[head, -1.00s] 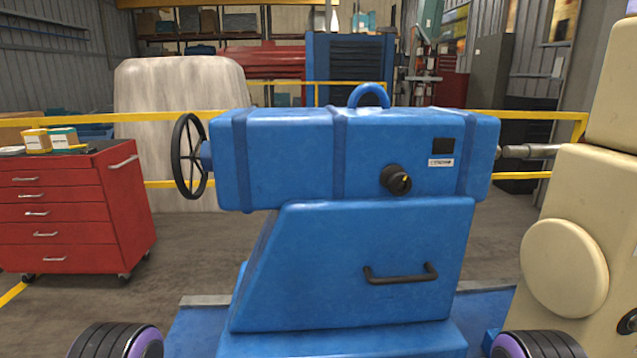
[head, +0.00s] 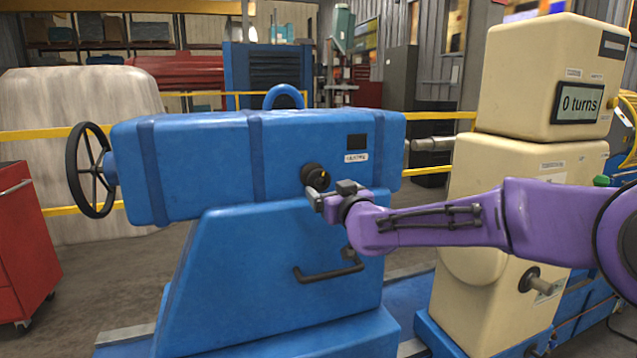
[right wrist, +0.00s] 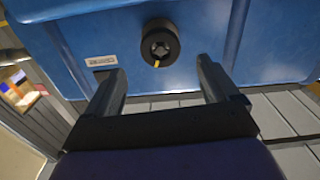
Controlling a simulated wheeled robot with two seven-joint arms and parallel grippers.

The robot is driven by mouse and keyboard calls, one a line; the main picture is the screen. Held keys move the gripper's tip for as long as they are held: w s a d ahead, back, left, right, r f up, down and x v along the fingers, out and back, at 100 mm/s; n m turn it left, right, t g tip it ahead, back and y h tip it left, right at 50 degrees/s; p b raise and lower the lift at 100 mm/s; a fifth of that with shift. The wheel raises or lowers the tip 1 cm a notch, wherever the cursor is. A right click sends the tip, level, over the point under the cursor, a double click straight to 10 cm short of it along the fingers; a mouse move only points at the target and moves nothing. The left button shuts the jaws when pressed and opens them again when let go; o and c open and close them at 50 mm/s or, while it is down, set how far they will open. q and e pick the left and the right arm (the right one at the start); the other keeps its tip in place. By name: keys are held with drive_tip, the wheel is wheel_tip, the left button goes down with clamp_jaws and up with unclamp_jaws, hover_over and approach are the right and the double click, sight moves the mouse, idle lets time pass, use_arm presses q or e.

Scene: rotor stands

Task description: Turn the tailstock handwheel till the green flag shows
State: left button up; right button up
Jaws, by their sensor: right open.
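The blue tailstock (head: 230,170) stands in the middle of the head view. Its black spoked handwheel (head: 90,170) is on its left end. A small black square window (head: 357,142) sits on the front face above a white label; no green shows in it. A round black knob (head: 315,175) with a yellow mark is on the same face. The knob also shows in the right wrist view (right wrist: 160,42). My right gripper (head: 328,197) is open and empty, close in front of the knob, with its fingers to either side and short of it. My left gripper is out of view.
A cream housing (head: 540,85) with a display (head: 578,104) reading "0 turns" stands at the right. A black bar handle (head: 328,268) is on the blue pedestal below the knob. A red tool cabinet (head: 25,245) stands at the left. Yellow rails run behind.

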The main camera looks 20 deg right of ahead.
sight(320, 182)
drive_tip(key=w+p, duration=0.1)
drive_tip(key=w, duration=0.2)
drive_tip(key=w+p, duration=0.1)
drive_tip(key=w, duration=0.3)
drive_tip(key=shift+w+a+p, duration=0.2)
drive_tip(key=shift+w+p, duration=0.1)
drive_tip(key=shift+p, duration=0.05)
drive_tip(key=shift+w+f, duration=0.15)
drive_tip(key=shift+w, duration=0.5)
drive_tip(key=shift+c, duration=0.4)
drive_tip(key=c, duration=0.9)
